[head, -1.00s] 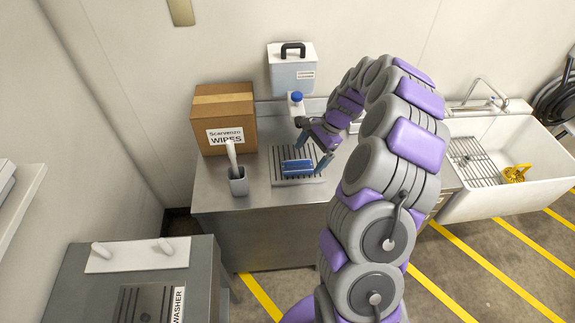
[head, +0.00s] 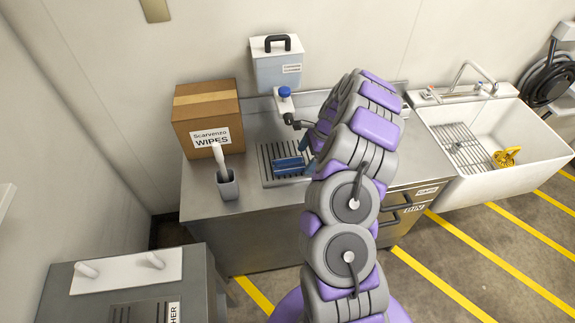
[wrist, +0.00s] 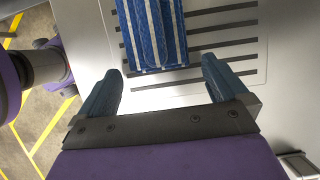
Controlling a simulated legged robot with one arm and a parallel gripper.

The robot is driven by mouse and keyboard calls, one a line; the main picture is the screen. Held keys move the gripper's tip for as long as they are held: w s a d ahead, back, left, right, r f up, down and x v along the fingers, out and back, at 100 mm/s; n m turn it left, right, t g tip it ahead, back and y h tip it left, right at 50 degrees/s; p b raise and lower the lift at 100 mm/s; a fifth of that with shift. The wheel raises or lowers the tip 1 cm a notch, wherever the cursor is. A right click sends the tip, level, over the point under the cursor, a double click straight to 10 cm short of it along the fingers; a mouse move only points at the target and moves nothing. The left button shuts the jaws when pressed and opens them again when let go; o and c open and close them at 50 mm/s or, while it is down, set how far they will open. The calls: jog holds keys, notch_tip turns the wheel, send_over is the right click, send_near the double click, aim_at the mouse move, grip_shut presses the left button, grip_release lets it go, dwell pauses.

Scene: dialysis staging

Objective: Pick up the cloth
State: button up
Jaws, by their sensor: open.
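The cloth (head: 288,166) is blue with white stripes and lies folded on a slotted drain plate (head: 268,182) on the steel counter. In the wrist view the cloth (wrist: 150,32) is at the top middle, over the dark slots. My gripper (wrist: 165,88) is open and empty. Its two blue fingertips point toward the cloth's near end, one to each side and short of it. In the head view my arm hides most of the gripper, with a blue finger just right of the cloth.
A Scarvenzo wipes box (head: 207,115) and a grey cup (head: 227,185) holding a white item stand left of the plate. A blue-capped bottle (head: 284,100) is behind it. A sink (head: 500,140) with a rack is at the right.

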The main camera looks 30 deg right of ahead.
aim_at(291, 158)
jog(key=a, duration=0.2)
jog(key=w+a+b, duration=0.1)
jog(key=a, duration=0.2)
jog(key=shift+w+a+f+b, duration=0.3)
jog(key=shift+a+f, duration=0.15)
jog(key=shift+f, duration=0.15)
jog(key=shift+c, duration=0.3)
jog(key=shift+d, duration=0.2)
jog(key=c, duration=1.1)
jog(key=shift+r, duration=0.1)
